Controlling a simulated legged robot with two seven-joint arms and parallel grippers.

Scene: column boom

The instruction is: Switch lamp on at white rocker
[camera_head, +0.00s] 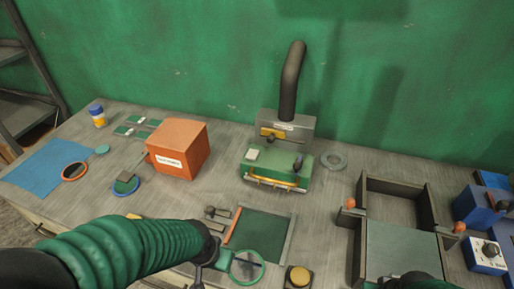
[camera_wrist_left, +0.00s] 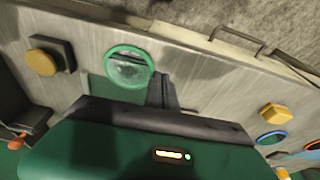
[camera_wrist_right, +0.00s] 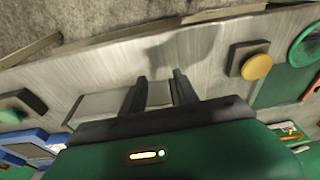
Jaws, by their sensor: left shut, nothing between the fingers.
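A green box (camera_head: 278,170) stands at the back middle of the bench, with a small white rocker-like piece (camera_head: 252,154) on its top left, a black lever at its right and an orange handle in front. A grey box with a black bent tube (camera_head: 291,80) stands behind it; I cannot tell if this is the lamp. My left gripper (camera_wrist_left: 162,88) is shut and empty, low over the front of the bench beside a green-rimmed ring (camera_head: 246,266), away from the white piece. My right gripper (camera_wrist_right: 160,88) is open and empty over the bench at front right.
An orange box (camera_head: 178,149) stands left of the green box. A dark divided tray (camera_head: 398,200) and a blue unit with a white knob panel (camera_head: 486,253) stand at right. A yellow button (camera_head: 299,276) is near the front edge. A grey ring (camera_head: 333,160) lies right of the green box.

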